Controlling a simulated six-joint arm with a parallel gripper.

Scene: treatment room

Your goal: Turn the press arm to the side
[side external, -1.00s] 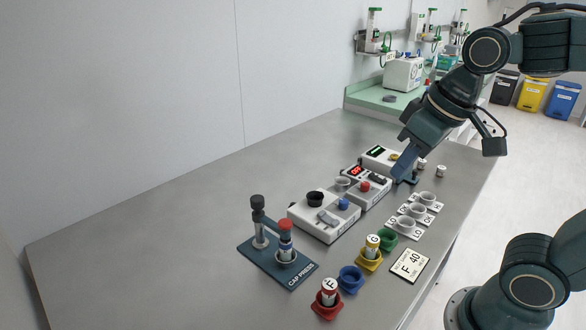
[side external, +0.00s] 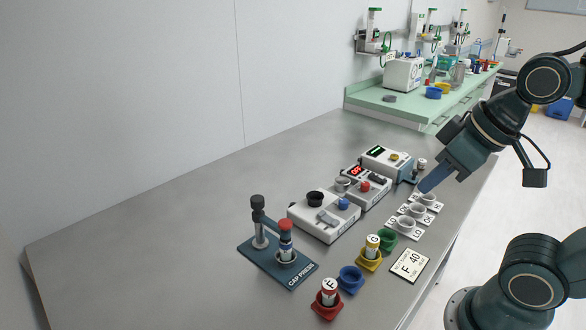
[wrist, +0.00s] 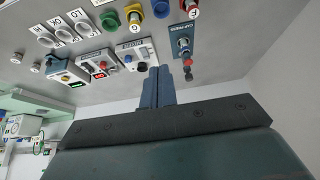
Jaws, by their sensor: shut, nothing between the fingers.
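The cap press stands on the table on a dark blue base plate (side external: 262,263) lettered CAP PRESS. It has a post with a black knob (side external: 257,201) and a press arm (side external: 270,224) with a red knob (side external: 285,224). The red end of the arm is over a vial (side external: 285,245) standing in the press. The press also shows at the upper right of the wrist view (wrist: 186,50). My gripper (side external: 424,190) is shut and empty, above the white cups right of the devices, well apart from the press. Its fingers (wrist: 158,72) are together in the wrist view.
White devices (side external: 324,217) stand in a row between press and gripper. Coloured holders, including a red one (side external: 326,306) and a yellow one (side external: 369,259), and a card (side external: 410,266) lie in front. Labelled white cups (side external: 417,210) are below my gripper. The table's left part is clear.

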